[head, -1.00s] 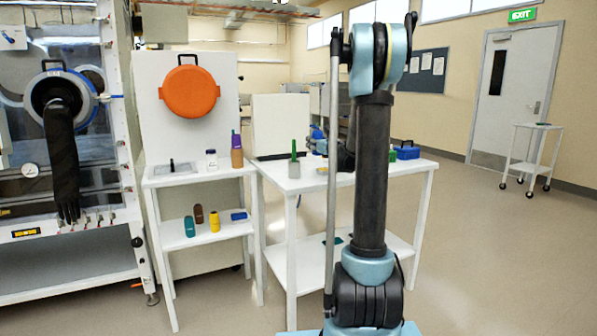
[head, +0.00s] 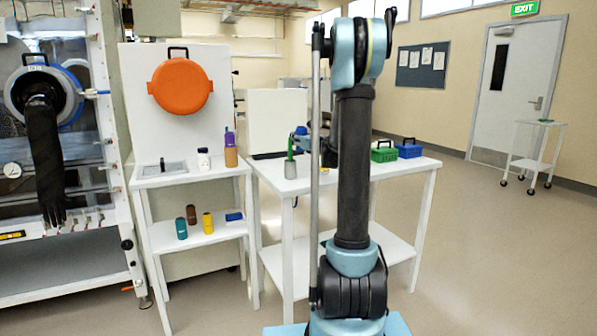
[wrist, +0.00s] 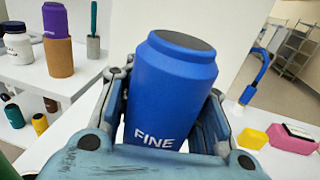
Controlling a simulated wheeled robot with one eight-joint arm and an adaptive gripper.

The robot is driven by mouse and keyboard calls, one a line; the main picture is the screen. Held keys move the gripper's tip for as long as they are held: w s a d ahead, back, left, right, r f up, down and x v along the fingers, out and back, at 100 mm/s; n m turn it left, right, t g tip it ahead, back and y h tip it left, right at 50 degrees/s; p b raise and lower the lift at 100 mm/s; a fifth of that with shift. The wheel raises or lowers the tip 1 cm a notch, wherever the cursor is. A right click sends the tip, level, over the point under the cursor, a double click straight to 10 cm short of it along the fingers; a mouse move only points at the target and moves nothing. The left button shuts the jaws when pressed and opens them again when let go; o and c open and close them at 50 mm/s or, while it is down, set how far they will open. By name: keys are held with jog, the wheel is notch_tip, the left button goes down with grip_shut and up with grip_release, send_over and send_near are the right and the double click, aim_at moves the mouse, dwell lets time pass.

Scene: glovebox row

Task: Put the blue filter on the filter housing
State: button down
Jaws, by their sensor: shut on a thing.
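The blue filter (wrist: 172,90) is a can shape with a tapered shoulder, a dark grey top and the word FINE on its side. My gripper (wrist: 165,108) is shut around its sides and holds it roughly upright in the wrist view. In the head view my gripper is largely hidden by my arm; a small blue patch (head: 301,131) shows beside it above the white table. I cannot pick out the filter housing with certainty. A tan cylinder (wrist: 58,70) with a purple can-shaped piece (wrist: 68,20) on or behind it stands at the wrist view's upper left.
The white table (head: 400,178) carries a green-handled tool (head: 291,152), a green box (head: 384,153) and a blue box (head: 409,150). Yellow (wrist: 252,138) and pink (wrist: 292,138) blocks lie right of my gripper. A white bottle (head: 203,158) stands on the left stand. Open floor lies right.

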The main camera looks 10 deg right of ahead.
jog(key=shift+f, duration=4.75)
jog(key=c, duration=1.1)
grip_release()
jog(key=shift+o, duration=0.2)
